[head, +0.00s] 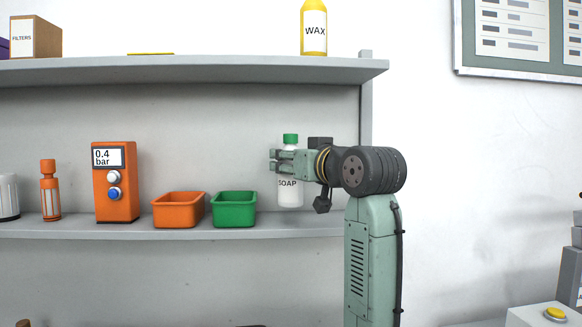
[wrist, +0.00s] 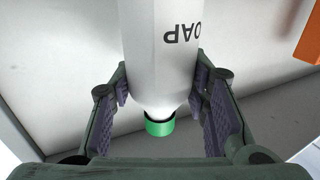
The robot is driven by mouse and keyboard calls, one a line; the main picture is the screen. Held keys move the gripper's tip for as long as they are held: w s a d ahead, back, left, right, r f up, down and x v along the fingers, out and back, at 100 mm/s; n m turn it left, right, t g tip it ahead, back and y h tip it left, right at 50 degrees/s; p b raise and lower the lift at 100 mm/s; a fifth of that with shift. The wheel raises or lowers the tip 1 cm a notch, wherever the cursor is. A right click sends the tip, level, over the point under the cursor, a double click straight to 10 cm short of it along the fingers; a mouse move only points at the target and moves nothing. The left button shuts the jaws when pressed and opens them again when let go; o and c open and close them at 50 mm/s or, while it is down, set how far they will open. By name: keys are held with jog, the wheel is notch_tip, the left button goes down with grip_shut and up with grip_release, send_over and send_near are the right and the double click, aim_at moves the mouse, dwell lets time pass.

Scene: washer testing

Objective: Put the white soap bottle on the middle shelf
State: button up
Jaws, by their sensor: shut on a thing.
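The white soap bottle (head: 290,195) has a green cap and a "SOAP" label. It is upright in the head view, at the right end of the shelf (head: 120,233) below the top one. My gripper (head: 284,161) is shut around its upper part, with the cap showing above the fingers. In the wrist view, the bottle (wrist: 160,55) appears cap-down in the picture between the two padded fingers (wrist: 163,88). The bottle's base is close to the shelf surface; I cannot tell whether it touches.
A green bin (head: 234,210) stands just left of the bottle, then an orange bin (head: 179,211) and an orange gauge box (head: 115,185). The top shelf (head: 190,70) overhead holds a yellow wax bottle (head: 314,30).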

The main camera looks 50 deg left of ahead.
aim_at(290, 190)
jog(key=shift+w+a, duration=0.2)
jog(key=shift+w, duration=0.05)
jog(key=shift+f, duration=0.2)
jog(key=shift+f+p, duration=0.6)
jog(key=shift+f, duration=0.95)
jog(key=shift+f, duration=0.25)
jog(key=o, duration=1.4)
jog(key=shift+o, duration=0.2)
